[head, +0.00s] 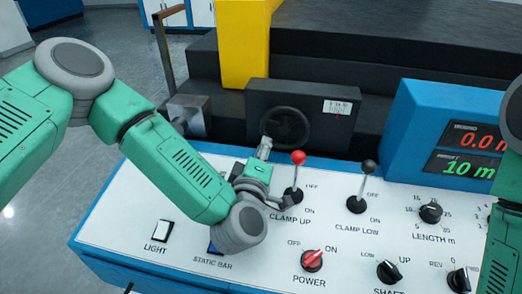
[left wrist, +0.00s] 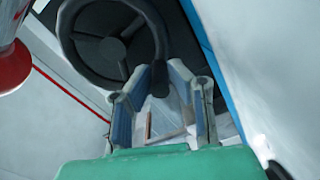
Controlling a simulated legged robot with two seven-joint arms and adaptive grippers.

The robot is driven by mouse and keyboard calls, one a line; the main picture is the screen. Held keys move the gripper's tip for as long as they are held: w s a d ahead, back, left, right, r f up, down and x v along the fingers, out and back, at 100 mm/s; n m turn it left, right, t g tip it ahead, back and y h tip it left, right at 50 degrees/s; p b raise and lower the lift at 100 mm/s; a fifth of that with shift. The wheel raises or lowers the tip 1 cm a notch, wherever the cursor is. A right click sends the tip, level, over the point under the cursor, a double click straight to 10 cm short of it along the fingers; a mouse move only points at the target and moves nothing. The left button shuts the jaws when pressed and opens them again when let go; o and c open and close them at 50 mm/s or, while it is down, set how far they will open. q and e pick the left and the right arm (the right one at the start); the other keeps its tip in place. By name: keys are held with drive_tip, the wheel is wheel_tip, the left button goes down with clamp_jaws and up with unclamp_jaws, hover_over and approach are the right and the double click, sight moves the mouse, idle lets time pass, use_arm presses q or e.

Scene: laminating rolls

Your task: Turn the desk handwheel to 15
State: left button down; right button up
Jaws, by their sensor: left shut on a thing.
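The dark handwheel (head: 285,128) sits on the front of a black box behind the desk panel. A small white scale (head: 337,107) with a red mark is at the box's upper right; its numbers are too small to read. My left gripper (head: 265,147) reaches over the panel to the lower left of the wheel. In the left wrist view the wheel (left wrist: 68,45) is at the top, and its dark handle (left wrist: 158,76) stands between the fingers of my left gripper (left wrist: 160,95), which is shut on it. My right gripper is out of view.
A red-knobbed lever (head: 298,158) stands close beside my left gripper, with a black-knobbed lever (head: 369,166) farther right. Switches and knobs cover the white panel (head: 150,190). A blue display box (head: 420,105) stands at right; a yellow post (head: 245,45) rises behind.

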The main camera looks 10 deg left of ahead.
sight(283, 149)
use_arm(q)
drive_tip(key=n+b, duration=0.1)
drive_tip(key=n, duration=0.1)
drive_tip(key=d+f+n+b, duration=0.1)
drive_tip(key=shift+d+f+n, duration=0.1)
drive_tip(key=shift+f+n, duration=0.2)
drive_tip(key=shift+n, duration=0.1)
drive_tip(key=n+b, duration=0.1)
drive_tip(key=d+n+b, duration=0.1)
drive_tip(key=shift+f+n, duration=0.25)
drive_tip(key=shift+n, duration=0.15)
drive_tip(key=shift+d+n+b, duration=0.5)
drive_tip(key=shift+n+b, duration=0.1)
drive_tip(key=shift+n, duration=0.4)
drive_tip(key=shift+d+n+b, duration=0.45)
drive_tip(key=shift+n+b, duration=0.1)
drive_tip(key=shift+n, duration=0.45)
drive_tip(key=c, duration=1.5)
unclamp_jaws()
drive_tip(key=shift+f, duration=0.1)
